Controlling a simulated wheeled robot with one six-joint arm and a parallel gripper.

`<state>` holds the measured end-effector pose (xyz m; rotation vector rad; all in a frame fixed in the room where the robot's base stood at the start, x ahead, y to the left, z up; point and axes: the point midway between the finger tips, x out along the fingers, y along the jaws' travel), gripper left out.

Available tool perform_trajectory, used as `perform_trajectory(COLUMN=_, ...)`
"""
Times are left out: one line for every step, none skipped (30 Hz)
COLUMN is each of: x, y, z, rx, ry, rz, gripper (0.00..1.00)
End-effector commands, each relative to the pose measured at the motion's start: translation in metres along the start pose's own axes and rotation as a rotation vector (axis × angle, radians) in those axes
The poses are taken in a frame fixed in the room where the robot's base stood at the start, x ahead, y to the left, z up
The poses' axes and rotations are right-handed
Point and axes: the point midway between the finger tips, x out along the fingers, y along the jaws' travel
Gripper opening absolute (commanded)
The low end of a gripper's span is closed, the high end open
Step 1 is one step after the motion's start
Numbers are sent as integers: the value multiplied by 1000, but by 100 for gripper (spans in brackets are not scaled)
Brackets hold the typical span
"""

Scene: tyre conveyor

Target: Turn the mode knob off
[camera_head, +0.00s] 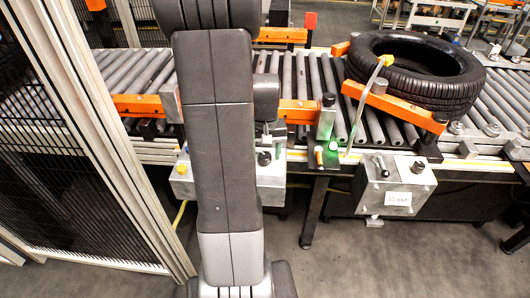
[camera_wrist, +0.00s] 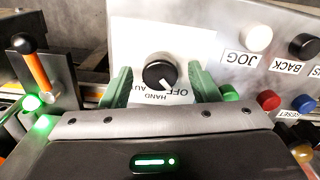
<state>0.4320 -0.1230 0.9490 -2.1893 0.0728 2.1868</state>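The black mode knob (camera_wrist: 160,72) sits on a pale control panel (camera_wrist: 205,35) in the wrist view. Its white mark points down and a little right. The upside-down labels below it read AU at the left, HAND in the middle and OFF at the right. My gripper (camera_wrist: 161,86) is open, with one green finger on each side of the knob and a visible gap to it on both sides. Whether the fingertips reach the knob's depth I cannot tell. In the head view my arm covers much of the control box (camera_head: 271,185).
JOG and BACK buttons (camera_wrist: 256,38), plus red and blue buttons (camera_wrist: 269,101), lie right of the gripper. An orange-stemmed lever (camera_wrist: 35,68) stands at the left. In the head view a tyre (camera_head: 430,88) lies on the roller conveyor (camera_head: 300,75), and a fence (camera_head: 95,130) stands left.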

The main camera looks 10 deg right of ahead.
Motion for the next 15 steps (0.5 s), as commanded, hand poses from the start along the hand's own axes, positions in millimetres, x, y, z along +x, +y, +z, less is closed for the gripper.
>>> perform_trajectory(x=0, y=0, z=0, rx=0, ry=-1, rz=0, gripper=56)
perform_trajectory(x=0, y=0, z=0, rx=0, ry=-1, rz=0, gripper=56)
perform_trajectory(x=0, y=0, z=0, rx=1, ry=-1, rz=0, gripper=56)
perform_trajectory(x=-1, y=0, z=0, rx=1, ry=0, rz=0, gripper=56)
perform_trajectory(x=-2, y=0, z=0, rx=1, ry=0, rz=0, gripper=56)
perform_trajectory(x=-4, y=0, z=0, rx=1, ry=0, rz=0, gripper=56)
perform_trajectory(x=-7, y=0, z=0, rx=1, ry=0, rz=0, gripper=56)
perform_trajectory(x=-11, y=0, z=0, rx=1, ry=2, rz=0, gripper=56)
perform_trajectory(x=-17, y=0, z=-1, rx=1, ry=4, rz=0, gripper=56)
perform_trajectory(x=-22, y=0, z=-1, rx=1, ry=5, rz=0, gripper=56)
perform_trajectory(x=-28, y=0, z=-1, rx=1, ry=5, rz=0, gripper=56)
perform_trajectory(x=-36, y=0, z=-1, rx=1, ry=6, rz=0, gripper=56)
perform_trajectory(x=-44, y=0, z=-1, rx=1, ry=6, rz=0, gripper=56)
perform_trajectory(x=-51, y=0, z=-1, rx=1, ry=7, rz=0, gripper=56)
perform_trajectory(x=-60, y=0, z=-1, rx=1, ry=7, rz=0, gripper=56)
